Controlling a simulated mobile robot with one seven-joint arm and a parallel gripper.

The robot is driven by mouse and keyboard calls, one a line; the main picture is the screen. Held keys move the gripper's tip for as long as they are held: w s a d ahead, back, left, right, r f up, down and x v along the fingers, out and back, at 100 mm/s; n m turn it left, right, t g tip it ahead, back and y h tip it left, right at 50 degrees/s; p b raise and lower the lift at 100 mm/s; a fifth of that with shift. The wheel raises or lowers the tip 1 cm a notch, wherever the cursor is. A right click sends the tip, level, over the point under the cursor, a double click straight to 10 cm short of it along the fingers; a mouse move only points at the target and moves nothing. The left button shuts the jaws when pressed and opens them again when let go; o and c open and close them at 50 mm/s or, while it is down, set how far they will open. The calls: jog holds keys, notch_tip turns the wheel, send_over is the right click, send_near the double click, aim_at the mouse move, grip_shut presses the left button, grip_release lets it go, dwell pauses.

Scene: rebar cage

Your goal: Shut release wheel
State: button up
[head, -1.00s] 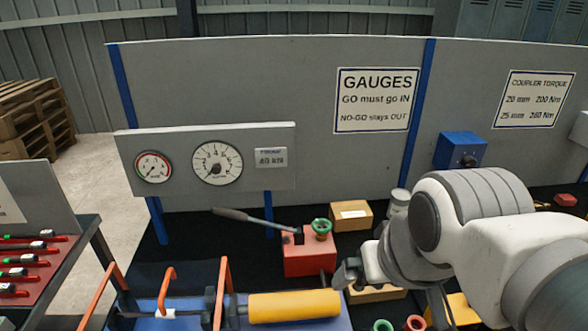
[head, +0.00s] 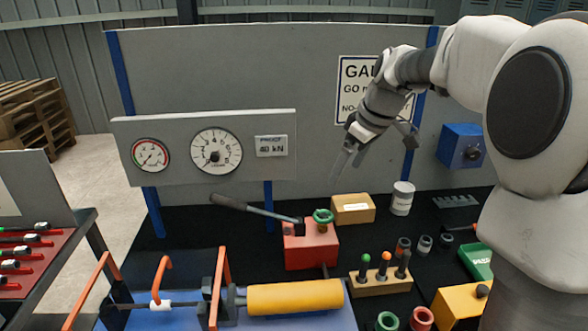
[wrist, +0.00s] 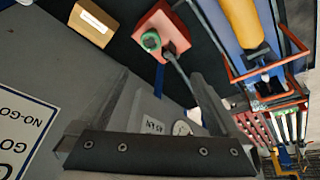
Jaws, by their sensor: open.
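The release wheel (head: 323,215) is a small green handwheel on top of the red pump block (head: 312,248), beside the pump's dark lever (head: 255,208). In the wrist view the green wheel (wrist: 150,40) shows at the top centre on the red block (wrist: 166,28). My gripper (head: 347,167) is open and empty, above and a little right of the wheel in the head view, apart from it. Its two spread fingers (wrist: 158,88) also show in the wrist view, with nothing between them. I cannot tell from the frames how far the wheel is turned.
Two gauges (head: 215,151) sit on a grey panel left of the pump. A cardboard box (head: 352,209) and a white can (head: 402,198) stand right of it. A yellow cylinder (head: 295,297) lies in front. A wooden tool block (head: 381,283) is at front right.

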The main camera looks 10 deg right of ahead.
jog(key=w+d+f, duration=0.2)
jog(key=w+f, duration=0.1)
send_near(324, 215)
jog(key=shift+y, duration=0.4)
jog(key=x, duration=0.8)
jog(key=shift+w+d+f, duration=0.1)
jog(key=shift+d+f, duration=0.1)
jog(key=shift+f, duration=0.15)
jog(key=shift+c, duration=0.3)
jog(key=c, duration=1.3)
jog(key=shift+b, duration=0.3)
